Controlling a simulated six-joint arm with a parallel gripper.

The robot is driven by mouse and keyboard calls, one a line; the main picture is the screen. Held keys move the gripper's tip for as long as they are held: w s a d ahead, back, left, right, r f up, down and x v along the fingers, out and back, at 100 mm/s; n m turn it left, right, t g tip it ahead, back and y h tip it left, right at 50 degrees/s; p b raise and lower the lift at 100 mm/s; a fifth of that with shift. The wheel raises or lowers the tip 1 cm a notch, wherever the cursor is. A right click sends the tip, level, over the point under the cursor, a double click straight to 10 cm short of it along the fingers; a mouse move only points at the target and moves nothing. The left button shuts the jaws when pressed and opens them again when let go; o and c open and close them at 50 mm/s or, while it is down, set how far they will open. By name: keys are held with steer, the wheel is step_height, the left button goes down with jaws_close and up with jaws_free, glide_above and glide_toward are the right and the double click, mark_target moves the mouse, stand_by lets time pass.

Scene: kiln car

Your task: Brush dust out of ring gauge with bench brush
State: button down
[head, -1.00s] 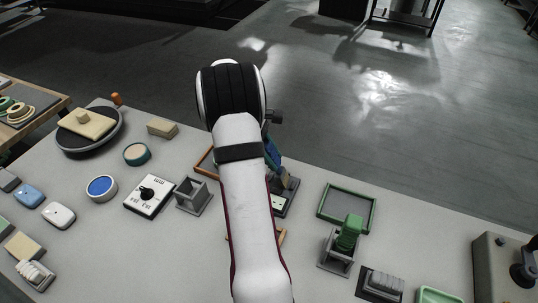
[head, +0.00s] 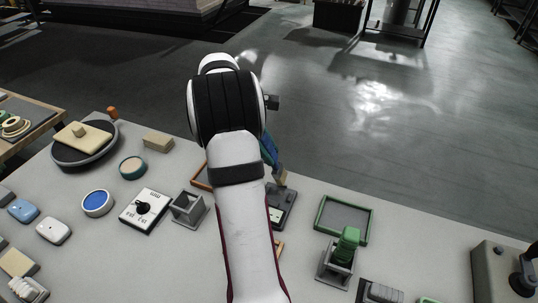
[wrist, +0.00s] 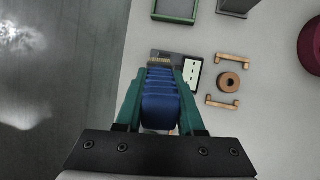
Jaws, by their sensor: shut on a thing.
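The bench brush has a blue handle (wrist: 160,105) and pale tan bristles (wrist: 159,60). My gripper (wrist: 160,92) is shut on the handle, with its green fingers on either side. In the head view the brush (head: 268,150) shows beside my arm, its tan end pointing down over a dark stand (head: 282,196). I cannot tell if it touches the stand. A brown ring (wrist: 229,82), which looks like the ring gauge, lies flat between two orange-brown bars in the wrist view, right of the brush. In the head view my arm hides it. No dust can be made out.
The dark stand bears a white label (wrist: 193,70). A green-rimmed tray (head: 369,222) and a grey holder with a green item (head: 346,245) are to the right. A grey open box (head: 188,209) and a dial box (head: 143,210) are to the left. The table's far edge is near the brush.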

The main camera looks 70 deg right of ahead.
stand_by(0.4)
steer(key=shift+w+d+f, duration=0.1)
steer(key=shift+d+f, duration=0.1)
steer(key=shift+f, duration=1.25)
steer(key=shift+d+f, duration=0.2)
steer(key=shift+f, duration=1.25)
steer(key=shift+a, duration=0.35)
steer(key=shift+f, duration=0.6)
